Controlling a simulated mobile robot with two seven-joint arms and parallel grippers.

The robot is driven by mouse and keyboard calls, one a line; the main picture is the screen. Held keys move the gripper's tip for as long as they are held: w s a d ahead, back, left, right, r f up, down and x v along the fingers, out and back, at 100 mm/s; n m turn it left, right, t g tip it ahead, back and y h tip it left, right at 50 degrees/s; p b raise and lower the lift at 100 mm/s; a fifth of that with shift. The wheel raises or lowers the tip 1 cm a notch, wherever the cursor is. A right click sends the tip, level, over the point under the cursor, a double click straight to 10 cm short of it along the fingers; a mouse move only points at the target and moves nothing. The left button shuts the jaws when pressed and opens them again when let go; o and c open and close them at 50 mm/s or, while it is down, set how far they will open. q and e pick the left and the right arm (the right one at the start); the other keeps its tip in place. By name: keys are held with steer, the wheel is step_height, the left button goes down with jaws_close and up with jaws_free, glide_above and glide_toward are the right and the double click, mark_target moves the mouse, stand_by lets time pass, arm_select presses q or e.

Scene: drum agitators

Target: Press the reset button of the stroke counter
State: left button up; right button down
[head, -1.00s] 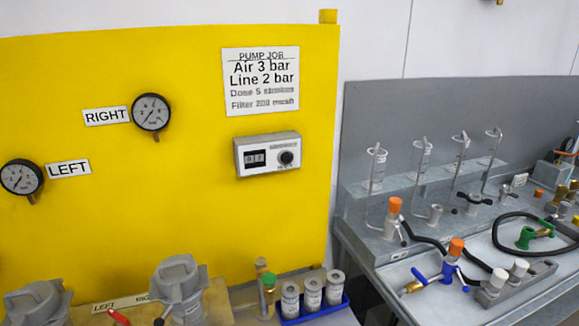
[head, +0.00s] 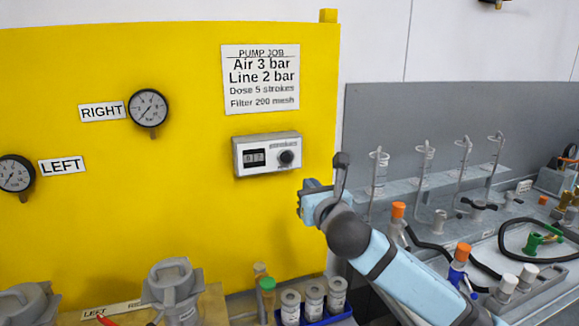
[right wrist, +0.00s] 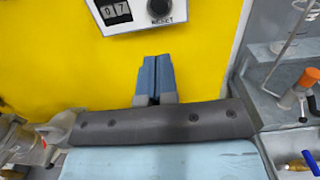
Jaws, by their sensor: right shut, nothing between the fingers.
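The stroke counter (head: 267,155) is a grey box on the yellow panel, with a small dark digit window on its left. In the right wrist view the window (right wrist: 115,11) reads 07. Its reset button (head: 286,157) is a round dark knob on the right of the box. In the right wrist view the button (right wrist: 160,7) is at the top edge, above the word RESET. My right gripper (head: 307,197) is shut and empty, below and to the right of the counter. Its blue fingers (right wrist: 154,72) point toward the panel, below the button and apart from it. My left gripper is out of view.
Two gauges (head: 148,108) and a PUMP JOB sign (head: 261,79) are on the panel (head: 180,210). Below are grey pump parts (head: 172,290) and several labelled cylinders (head: 314,300). A bench with glass tubes, hoses and valves stands at the right. The panel around the counter is clear.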

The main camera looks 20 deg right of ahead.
mark_target(286, 158)
steer(key=shift+w, duration=0.1)
steer(key=w, duration=0.4)
steer(key=w+p, duration=0.1)
steer(key=w, duration=0.4)
steer(key=w+p, duration=0.1)
steer(key=w, duration=0.4)
steer(key=shift+a+r, duration=0.25)
